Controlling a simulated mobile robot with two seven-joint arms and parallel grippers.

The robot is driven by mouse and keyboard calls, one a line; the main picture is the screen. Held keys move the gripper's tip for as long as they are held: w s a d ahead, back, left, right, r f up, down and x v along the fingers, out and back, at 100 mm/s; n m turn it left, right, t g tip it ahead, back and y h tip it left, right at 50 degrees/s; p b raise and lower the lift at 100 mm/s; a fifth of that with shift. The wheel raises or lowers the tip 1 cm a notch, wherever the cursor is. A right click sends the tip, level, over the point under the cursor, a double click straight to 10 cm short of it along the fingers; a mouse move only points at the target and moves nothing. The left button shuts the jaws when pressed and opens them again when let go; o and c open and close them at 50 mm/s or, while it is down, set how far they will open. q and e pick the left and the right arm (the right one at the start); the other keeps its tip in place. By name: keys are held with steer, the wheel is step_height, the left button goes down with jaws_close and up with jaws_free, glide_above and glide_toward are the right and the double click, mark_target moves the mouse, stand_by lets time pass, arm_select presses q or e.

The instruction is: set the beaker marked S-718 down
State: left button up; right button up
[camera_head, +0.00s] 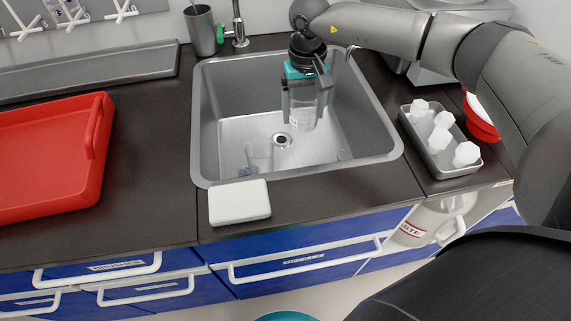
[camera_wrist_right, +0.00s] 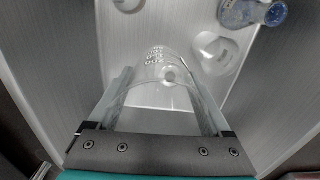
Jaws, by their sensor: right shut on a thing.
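My right gripper (camera_head: 305,100) reaches down over the sink (camera_head: 210,115) in the head view, its fingers pointing downward. It is shut on a clear glass beaker (camera_head: 303,122). The beaker hangs between the two fingers, and it also shows between them in the right wrist view (camera_wrist_right: 163,70). Some white marking shows on its wall there, too small to read as S-718. I cannot tell whether its base touches the sink floor. My left gripper is not in view.
A white box (camera_head: 239,202) stands at the front rim.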

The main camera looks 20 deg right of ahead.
steer(key=d+f+b, duration=0.1)
steer(key=d+f, duration=0.3)
steer(key=b, duration=0.2)
glide_above(310, 153)
step_height(310, 153, down, 5)
steer(key=shift+f, duration=0.2)
steer(key=shift+w+f+b, duration=0.1)
steer(key=shift+f+b, duration=0.6)
steer(key=shift+f, duration=1.25)
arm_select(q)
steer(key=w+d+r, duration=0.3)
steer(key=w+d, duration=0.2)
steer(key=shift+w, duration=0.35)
arm_select(e)
steer(key=shift+f, duration=0.3)
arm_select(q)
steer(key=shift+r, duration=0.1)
arm_select(e)
steer(key=shift+f, duration=0.15)
steer(key=o, duration=1.4)
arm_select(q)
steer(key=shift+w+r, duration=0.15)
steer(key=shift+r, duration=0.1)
